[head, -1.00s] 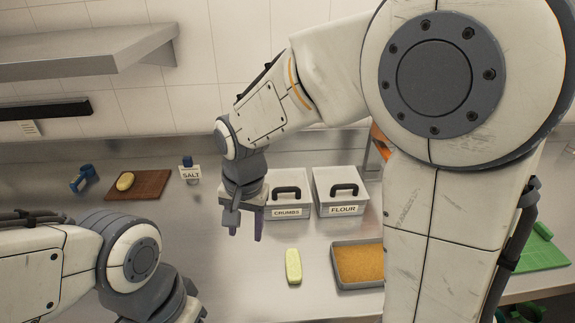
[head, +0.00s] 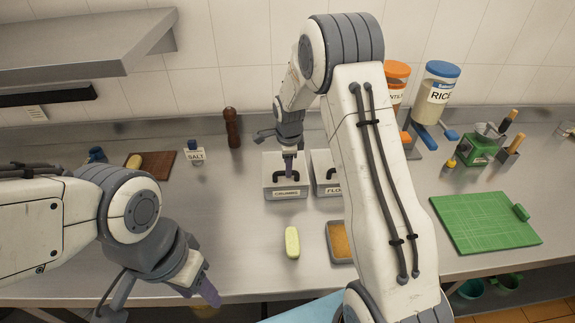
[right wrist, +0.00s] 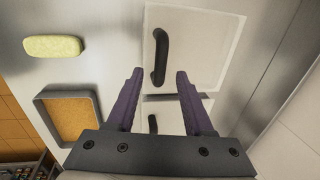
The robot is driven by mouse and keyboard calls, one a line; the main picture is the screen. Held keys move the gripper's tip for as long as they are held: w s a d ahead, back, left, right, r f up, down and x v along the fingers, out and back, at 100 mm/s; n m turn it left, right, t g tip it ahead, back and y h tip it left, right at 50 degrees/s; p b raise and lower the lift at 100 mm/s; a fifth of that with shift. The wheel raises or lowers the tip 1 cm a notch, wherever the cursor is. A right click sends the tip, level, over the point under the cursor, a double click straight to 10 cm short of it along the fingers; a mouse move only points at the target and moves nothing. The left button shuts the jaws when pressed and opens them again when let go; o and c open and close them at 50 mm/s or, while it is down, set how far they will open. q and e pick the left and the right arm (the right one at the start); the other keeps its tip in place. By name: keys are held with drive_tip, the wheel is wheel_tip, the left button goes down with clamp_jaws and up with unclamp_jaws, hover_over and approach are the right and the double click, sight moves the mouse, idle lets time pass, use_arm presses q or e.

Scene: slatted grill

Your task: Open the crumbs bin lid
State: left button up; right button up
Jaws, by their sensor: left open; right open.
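The crumbs bin (head: 285,193) is a grey box with a label on its front and a pale lid with a black handle (head: 278,176). Its lid looks shut. My right gripper (head: 289,168) is above this lid, pointing down, partly hiding the handle. In the right wrist view the open purple fingers (right wrist: 158,75) straddle the line of the handle (right wrist: 160,55), with nothing between them; contact cannot be told. The lid (right wrist: 205,45) lies flat beyond the fingertips. My left gripper (head: 207,290) is open and empty at the front left of the counter, far from the bin.
The flour bin (head: 328,191) stands close to the right, partly hidden by my right arm. A pale yellow block (head: 292,242) and a tray of orange crumbs (head: 340,240) lie in front. A salt shaker (head: 196,156) and pepper mill (head: 232,128) stand behind left. The middle-left counter is clear.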

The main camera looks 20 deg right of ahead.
drive_tip(key=shift+w+d+f, duration=0.1)
drive_tip(key=shift+w+f, duration=0.05)
drive_tip(key=shift+f, duration=0.5)
drive_tip(key=shift+w+f, duration=0.15)
drive_tip(key=shift+f, duration=0.5)
clamp_jaws()
idle(0.5)
